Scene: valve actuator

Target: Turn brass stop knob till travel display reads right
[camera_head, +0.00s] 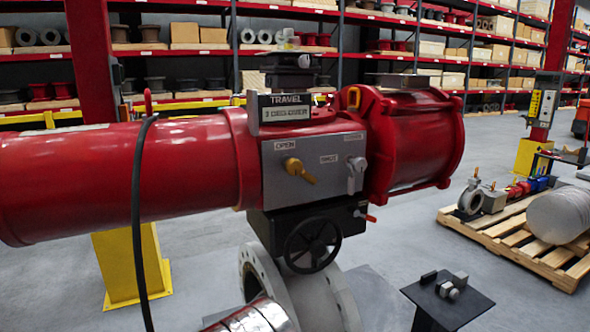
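The brass stop knob (299,170) sits on the grey front plate (315,192) of the red valve actuator, below a label reading OPEN. Its lever slants down to the right. The travel display (285,114) is above the plate, under a TRAVEL sign. Its small text seems to read "1 DEG OVER", though it is hard to be sure. My gripper is not in view, and nothing visible touches the brass knob.
A black hose (139,210) hangs in front of the left red cylinder (85,180). A black handwheel (312,245) is below the plate. A small dark stand (470,308) with metal parts is at lower right. A loaded pallet (500,245) is farther right.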

